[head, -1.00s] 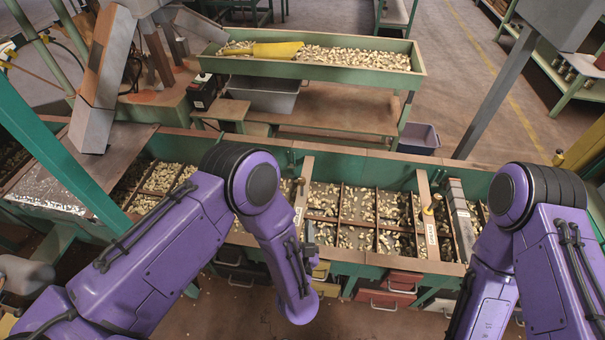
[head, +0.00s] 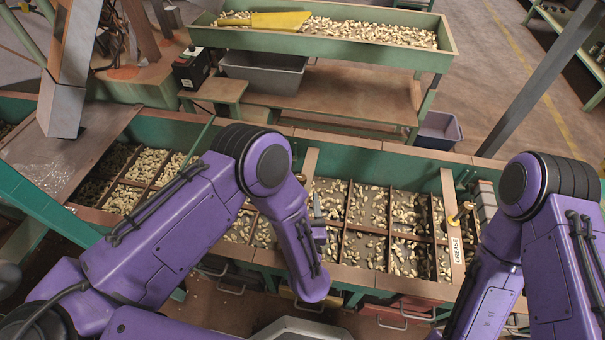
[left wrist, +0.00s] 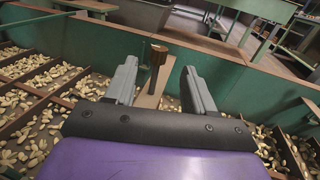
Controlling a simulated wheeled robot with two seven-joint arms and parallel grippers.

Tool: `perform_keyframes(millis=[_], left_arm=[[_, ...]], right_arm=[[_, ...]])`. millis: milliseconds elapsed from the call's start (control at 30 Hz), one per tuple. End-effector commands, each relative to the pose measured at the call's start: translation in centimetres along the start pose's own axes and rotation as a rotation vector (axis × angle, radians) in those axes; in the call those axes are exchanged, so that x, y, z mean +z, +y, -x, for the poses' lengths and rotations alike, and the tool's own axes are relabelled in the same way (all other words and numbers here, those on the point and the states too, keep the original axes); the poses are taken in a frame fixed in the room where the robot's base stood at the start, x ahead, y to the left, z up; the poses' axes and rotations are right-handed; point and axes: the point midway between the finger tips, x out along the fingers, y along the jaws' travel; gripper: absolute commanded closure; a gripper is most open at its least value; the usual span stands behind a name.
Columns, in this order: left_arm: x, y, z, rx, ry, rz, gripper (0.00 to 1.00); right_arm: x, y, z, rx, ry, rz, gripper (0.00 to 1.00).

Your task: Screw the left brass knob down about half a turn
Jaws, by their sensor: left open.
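In the left wrist view, a brass knob (left wrist: 158,54) stands on a wooden crosspiece (left wrist: 151,92) of the nut trough. It shows between and beyond the fingertips of my left gripper (left wrist: 164,72), which is open and empty. I see no contact between fingers and knob. A second brass knob (head: 461,212) stands on the right crosspiece, marked GREASE (head: 456,250). My right arm is at the right; its gripper is out of view.
The long green trough (head: 350,150) has several compartments of nuts, split by thin dividers. Behind it stand a raised green hopper (head: 330,58) with a yellow scoop (head: 268,20) and a grey bin (head: 262,72). A grey post (head: 535,85) rises at the right.

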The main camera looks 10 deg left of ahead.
Motion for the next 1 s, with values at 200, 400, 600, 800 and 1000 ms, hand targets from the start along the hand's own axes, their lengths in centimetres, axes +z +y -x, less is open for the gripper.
perform_keyframes(millis=[200, 400, 600, 800, 1000], left_arm=[[0.1, 0.1, -3.6, 0.006, -0.003, 0.001, 0.46], [0.0, 0.2, -8.0, 0.005, -0.002, 0.001, 0.46], [0.0, 0.1, -10.2, 0.003, -0.001, -0.001, 0.46], [0.1, 0.1, -10.4, 0.002, -0.001, -0.001, 0.46], [0.1, 0.1, -10.4, 0.002, -0.001, -0.001, 0.88]], right_arm=[[0.1, 0.0, -0.1, 0.000, 0.000, 0.000, 1.00], [0.1, 0.0, -0.4, 0.000, 0.000, 0.000, 1.00], [0.2, -0.1, -0.5, 0.000, 0.000, 0.000, 1.00], [0.2, -0.1, -0.5, 0.000, 0.000, 0.000, 1.00], [0.2, -0.1, -0.5, 0.000, 0.000, 0.000, 1.00]])
